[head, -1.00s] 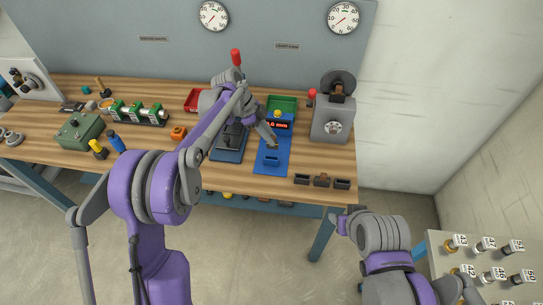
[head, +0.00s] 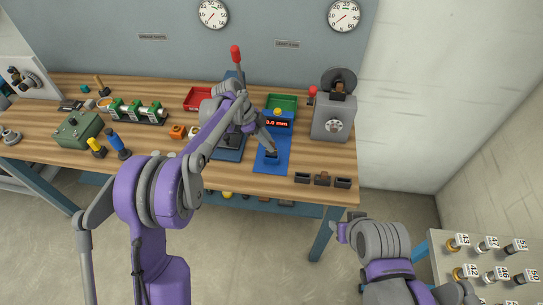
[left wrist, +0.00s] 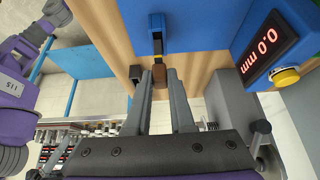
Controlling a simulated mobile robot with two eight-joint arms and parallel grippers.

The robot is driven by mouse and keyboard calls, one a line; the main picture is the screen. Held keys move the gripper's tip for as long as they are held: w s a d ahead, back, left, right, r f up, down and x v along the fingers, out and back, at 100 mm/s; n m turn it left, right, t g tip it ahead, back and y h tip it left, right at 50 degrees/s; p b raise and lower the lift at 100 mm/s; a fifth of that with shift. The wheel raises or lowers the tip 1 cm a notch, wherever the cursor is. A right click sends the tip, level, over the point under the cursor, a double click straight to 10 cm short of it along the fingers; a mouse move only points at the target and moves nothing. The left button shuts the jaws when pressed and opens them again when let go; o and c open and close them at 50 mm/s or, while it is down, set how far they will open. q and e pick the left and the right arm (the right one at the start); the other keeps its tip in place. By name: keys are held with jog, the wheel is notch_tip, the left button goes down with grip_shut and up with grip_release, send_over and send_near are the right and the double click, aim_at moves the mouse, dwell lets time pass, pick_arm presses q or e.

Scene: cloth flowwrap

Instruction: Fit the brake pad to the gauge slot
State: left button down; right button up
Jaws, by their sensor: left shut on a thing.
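My left gripper (head: 271,149) reaches down over the blue mat, right at the small blue gauge slot block (head: 271,158). In the left wrist view its two fingers (left wrist: 160,72) are shut on a small brown block, the brake pad (left wrist: 159,77). A dark piece with a yellow strip (left wrist: 157,42) shows just beyond the fingertips against the blue mat. I cannot tell whether the pad touches the slot. The gauge display (head: 277,123) reads 0.0 mm. My right gripper (head: 341,229) is off the bench's front right; its jaws are too small to read.
Several dark holders (head: 302,178) stand at the front edge, right of the blue mat (head: 287,147). A grey machine (head: 332,120) stands behind them. Red (head: 197,99) and green (head: 283,102) trays are at the back. A rack with numbered pegs (head: 490,270) is at the lower right.

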aim_at(269, 154)
pick_arm(q)
jog(key=shift+f+b, duration=0.8)
jog(key=shift+f, duration=1.3)
pick_arm(e)
jog(key=shift+s+f, duration=0.3)
jog(key=shift+f, duration=0.3)
jog(key=shift+s+f, duration=0.3)
jog(key=shift+f, duration=0.3)
pick_arm(q)
jog(key=c, duration=0.7)
grip_release()
jog(key=v, duration=1)
jog(key=shift+a+r, duration=0.2)
jog(key=shift+r, duration=0.2)
pick_arm(e)
jog(key=shift+w+r, duration=0.1)
jog(key=shift+r, duration=0.1)
